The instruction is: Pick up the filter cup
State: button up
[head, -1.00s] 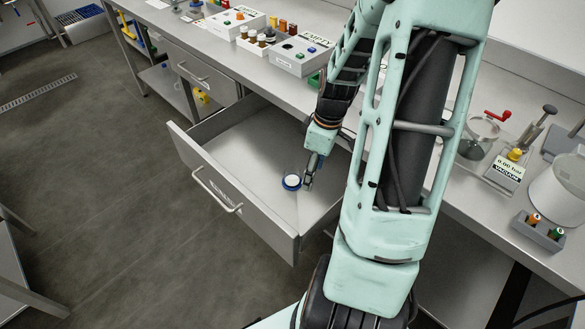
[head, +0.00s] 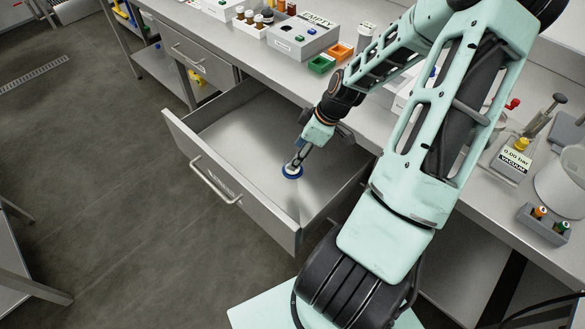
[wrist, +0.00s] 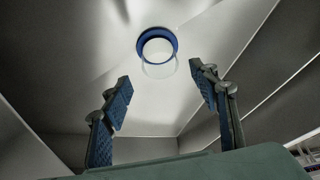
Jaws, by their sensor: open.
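The filter cup (head: 291,172) has a blue rim and stands on the floor of the open drawer (head: 255,137). In the wrist view the cup (wrist: 157,46) shows a blue ring and a clear, see-through wall. My gripper (head: 295,168) reaches down into the drawer right over the cup and covers part of it in the head view. In the wrist view my gripper (wrist: 163,85) is open, with blue pads on both fingers. The cup appears ahead of the fingertips, in line with the gap between them. Nothing is held.
The drawer front with its handle (head: 215,180) and the side walls stand around my gripper.

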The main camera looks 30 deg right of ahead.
jog(key=x, duration=0.5)
jog(key=shift+s+d+f+b, duration=0.1)
jog(key=shift+s+f+b, duration=0.05)
jog(key=shift+f+b, duration=0.2)
jog(key=shift+r, duration=0.1)
jog(key=c, duration=1.2)
jog(key=shift+c, duration=0.2)
jog(key=shift+r, duration=0.15)
jog(key=shift+r, duration=0.3)
notch_tip(320, 180, up, 2)
jog(key=shift+r, duration=0.1)
jog(key=s+a+r, duration=0.7)
jog(key=s+r, duration=0.2)
jog(key=s, duration=0.2)
jog(key=shift+s+a+r, duration=0.25)
jog(key=shift+s+r, duration=0.05)
jog(key=shift+r, duration=0.1)
